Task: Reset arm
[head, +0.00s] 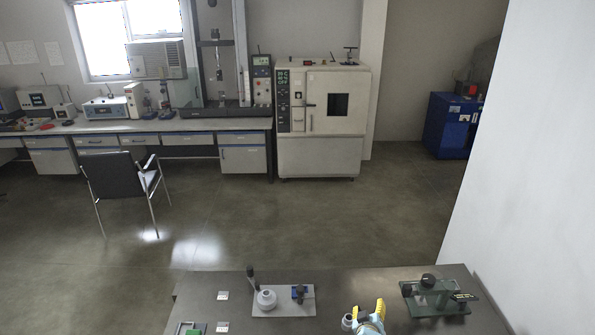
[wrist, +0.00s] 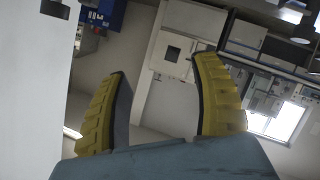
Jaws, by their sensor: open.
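My gripper (head: 370,310) shows at the bottom of the head view, above the near dark table (head: 350,279). Its yellow ribbed fingers point up and away from me. In the wrist view my gripper (wrist: 160,110) has its two fingers spread wide apart with nothing between them. The wrist view is turned over and looks out across the room. No cable sample can be made out in either view.
On the near table stand a pale plate with a small device (head: 283,300) and a green-based device (head: 435,297). A white wall (head: 540,150) closes the right side. A chair (head: 122,180), a bench and an oven (head: 323,100) stand far back. The floor between is clear.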

